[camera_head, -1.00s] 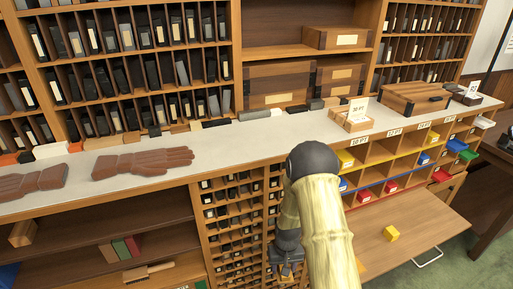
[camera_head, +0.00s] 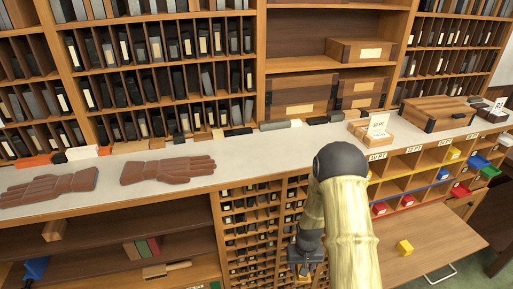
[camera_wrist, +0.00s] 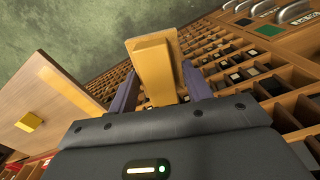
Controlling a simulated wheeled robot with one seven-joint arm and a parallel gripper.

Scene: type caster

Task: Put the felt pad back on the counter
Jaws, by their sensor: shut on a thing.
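My gripper (camera_wrist: 158,88) is shut on a tan-yellow slab (camera_wrist: 153,65), which sticks out beyond the two dark fingers in the wrist view. I cannot tell for certain that this slab is the felt pad. In the head view my gripper (camera_head: 305,268) hangs low in front of the small-compartment rack, below the counter (camera_head: 235,172), and the slab is not clearly seen there. The counter's pale top runs across the view above and behind the gripper.
Brown gloves (camera_head: 168,169) lie on the counter at left, and a wooden box with a sign (camera_head: 374,132) stands at right. Bare counter lies between them. The small-compartment rack (camera_head: 248,225) is close to my gripper. A pulled-out board (camera_head: 435,240) bears a yellow block (camera_head: 404,247).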

